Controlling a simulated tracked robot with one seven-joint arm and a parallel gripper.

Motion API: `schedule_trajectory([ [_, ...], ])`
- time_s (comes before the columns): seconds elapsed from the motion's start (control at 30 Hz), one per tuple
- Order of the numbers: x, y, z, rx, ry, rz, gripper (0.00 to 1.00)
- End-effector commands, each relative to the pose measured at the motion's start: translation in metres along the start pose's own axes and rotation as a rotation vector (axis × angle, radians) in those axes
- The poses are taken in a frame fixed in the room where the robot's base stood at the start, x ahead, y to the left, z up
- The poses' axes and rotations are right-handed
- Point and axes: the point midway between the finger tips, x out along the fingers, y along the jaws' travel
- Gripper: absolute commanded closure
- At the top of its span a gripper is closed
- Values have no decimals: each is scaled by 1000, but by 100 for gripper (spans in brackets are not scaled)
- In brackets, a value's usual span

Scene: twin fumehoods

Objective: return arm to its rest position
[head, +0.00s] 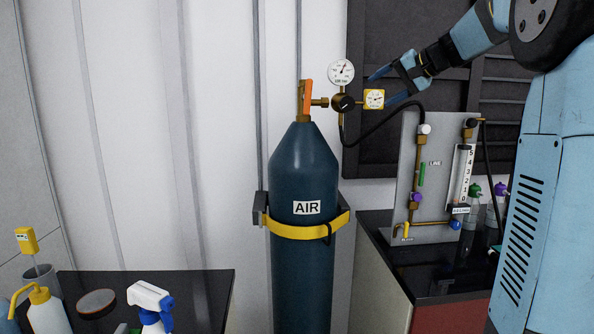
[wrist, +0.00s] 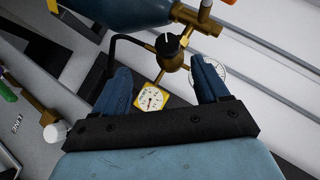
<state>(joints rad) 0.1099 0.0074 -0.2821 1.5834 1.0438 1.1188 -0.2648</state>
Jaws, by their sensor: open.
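My gripper (head: 385,88) is at the upper right of the head view, beside the regulator on the air cylinder. Its two blue fingers are spread apart with nothing held between them. In the wrist view my gripper (wrist: 165,92) shows open, with the black regulator knob (wrist: 168,43) and the yellow square gauge (wrist: 150,98) seen between the fingers. In the head view the regulator's black knob (head: 344,103) sits left of the fingers, and the yellow gauge (head: 374,99) appears between them. I cannot tell whether a finger touches the regulator.
The dark blue cylinder (head: 303,180) is strapped upright by a yellow band. A white round gauge (head: 340,72) tops the regulator. A black hose (head: 385,122) runs to the grey flowmeter panel (head: 410,180) on the right bench. A spray bottle (head: 150,302) stands on the left bench.

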Motion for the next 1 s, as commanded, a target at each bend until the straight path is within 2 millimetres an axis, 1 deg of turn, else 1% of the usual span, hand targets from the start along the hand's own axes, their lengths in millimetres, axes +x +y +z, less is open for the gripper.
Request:
schedule_trajectory([
  [0.1,-9,3,43,-18,-36,56,26],
  [0.17,-13,7,68,-32,-58,95,26],
  [0.2,-16,10,86,-42,-73,120,26],
  [0.23,-18,12,99,-52,-84,140,26],
  [0.37,-28,27,155,-98,-128,228,26],
  [0.4,-31,32,172,-116,-140,255,26],
  [0.47,-36,41,198,-143,-157,296,26],
  [0.5,-40,47,215,-164,-169,324,26],
  [0.57,-45,56,239,-197,-184,366,26],
  [0.6,-48,63,255,-219,-193,394,26],
  [0.67,-54,74,279,-256,-205,435,26],
  [0.7,-58,82,294,-281,-212,463,26],
  [0.77,-64,95,317,-321,-221,506,26],
  [0.8,-67,103,331,-348,-228,533,26],
  [0.9,-76,124,363,-415,-237,598,26],
  [1.0,-83,143,387,-472,-242,652,26],
])
